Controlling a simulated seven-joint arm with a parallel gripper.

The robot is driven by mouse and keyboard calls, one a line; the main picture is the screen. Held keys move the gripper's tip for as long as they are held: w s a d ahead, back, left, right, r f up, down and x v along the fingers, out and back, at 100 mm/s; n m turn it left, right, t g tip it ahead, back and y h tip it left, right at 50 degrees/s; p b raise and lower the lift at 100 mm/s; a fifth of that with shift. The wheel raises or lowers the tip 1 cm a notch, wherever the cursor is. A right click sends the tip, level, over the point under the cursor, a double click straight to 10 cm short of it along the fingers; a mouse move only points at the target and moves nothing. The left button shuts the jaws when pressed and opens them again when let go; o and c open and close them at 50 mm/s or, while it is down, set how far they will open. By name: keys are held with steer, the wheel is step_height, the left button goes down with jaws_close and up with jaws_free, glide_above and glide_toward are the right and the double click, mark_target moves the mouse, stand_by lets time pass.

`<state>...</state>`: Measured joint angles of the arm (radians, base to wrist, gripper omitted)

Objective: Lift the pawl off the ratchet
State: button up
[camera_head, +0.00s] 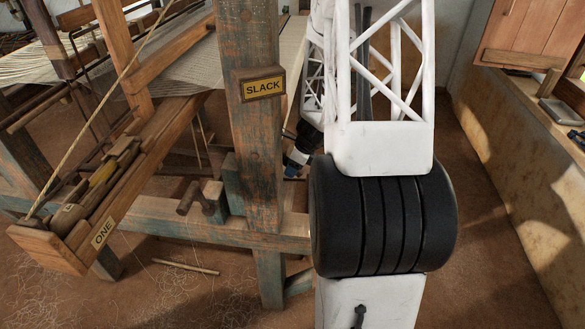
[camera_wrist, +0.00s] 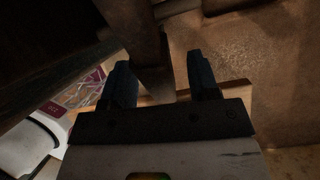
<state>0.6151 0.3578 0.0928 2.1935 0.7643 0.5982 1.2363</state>
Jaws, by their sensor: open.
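In the wrist view my gripper (camera_wrist: 163,78) is open, with its two blue-grey fingers apart. A dark wooden bar (camera_wrist: 148,45) runs down between the fingertips, with a shorter piece crossing near its end. I cannot tell whether this bar is the pawl, or whether a finger touches it. No ratchet or pawl can be clearly made out; the post and my arm hide that area.
The post bears a "SLACK" sign (camera_head: 262,86). A wooden trough marked "ONE" (camera_head: 104,232) juts out at left. A wooden peg piece (camera_head: 196,196) stands on the lower beam (camera_head: 180,228). A ledge (camera_head: 520,150) runs along the right wall.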

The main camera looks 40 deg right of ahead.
steer(key=shift+w+a+f, duration=0.1)
steer(key=shift+f, duration=0.15)
jaws_close()
stand_by(0.3)
